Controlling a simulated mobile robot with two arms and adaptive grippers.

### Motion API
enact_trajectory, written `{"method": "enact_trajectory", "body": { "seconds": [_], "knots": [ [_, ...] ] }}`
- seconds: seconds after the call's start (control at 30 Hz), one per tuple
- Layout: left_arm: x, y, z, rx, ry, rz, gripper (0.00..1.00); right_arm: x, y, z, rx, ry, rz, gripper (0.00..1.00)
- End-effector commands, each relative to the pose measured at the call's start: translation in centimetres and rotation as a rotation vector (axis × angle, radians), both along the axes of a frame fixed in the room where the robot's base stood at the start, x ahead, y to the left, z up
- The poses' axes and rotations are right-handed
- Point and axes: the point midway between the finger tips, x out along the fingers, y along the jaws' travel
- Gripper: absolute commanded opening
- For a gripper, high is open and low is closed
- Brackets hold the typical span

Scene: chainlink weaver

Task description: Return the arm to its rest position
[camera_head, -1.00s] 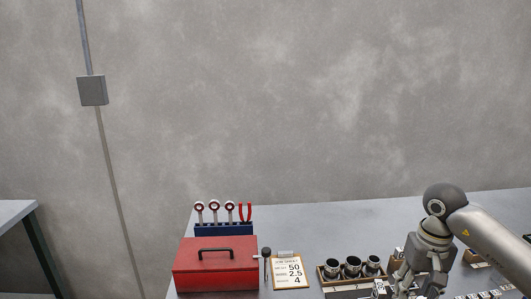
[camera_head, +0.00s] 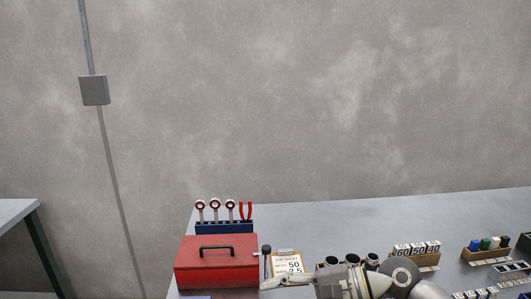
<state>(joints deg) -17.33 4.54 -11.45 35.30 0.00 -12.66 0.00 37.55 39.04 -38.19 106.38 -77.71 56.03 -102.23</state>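My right arm comes in at the bottom right, and its gripper (camera_head: 284,281) points left, low over the bench. The gripper overlaps the lower part of the order card on its clipboard (camera_head: 285,263). I cannot make out whether its fingers are apart, and I see nothing clearly held in it. The wrist hides part of the row of dark cups (camera_head: 353,259). My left gripper is not in view.
A red toolbox (camera_head: 217,267) stands left of the gripper, with a blue tool rack (camera_head: 224,226) behind it and a dark-headed tool (camera_head: 266,258) beside it. Number tiles (camera_head: 417,249) and coloured bottles (camera_head: 486,244) stand at right. The bench's back (camera_head: 330,223) is clear.

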Motion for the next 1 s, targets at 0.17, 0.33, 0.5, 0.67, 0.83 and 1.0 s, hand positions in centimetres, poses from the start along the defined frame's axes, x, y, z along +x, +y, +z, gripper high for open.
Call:
{"method": "enact_trajectory", "body": {
  "seconds": [0.17,0.33,0.5,0.67,0.83,1.0],
  "knots": [
    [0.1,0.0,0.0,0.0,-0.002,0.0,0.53,-0.4,2.9,5.9,0.496,0.364,-0.19,0.45],
    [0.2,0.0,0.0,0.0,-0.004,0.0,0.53,1.4,0.5,9.5,0.951,0.777,-0.365,0.45],
    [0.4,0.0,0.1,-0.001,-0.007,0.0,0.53,3.8,-4.9,8.8,1.402,1.225,-0.533,0.45],
    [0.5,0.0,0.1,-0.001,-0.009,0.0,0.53,4.6,-10.7,3.8,1.83,1.639,-0.694,0.45],
    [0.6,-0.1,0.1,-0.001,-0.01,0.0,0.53,2.1,-15.8,-4.8,-2.226,-1.96,0.853,0.45],
    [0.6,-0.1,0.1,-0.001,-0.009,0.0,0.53,-4.5,-18.4,-13.9,-1.844,-1.498,0.727,0.45]
  ]
}}
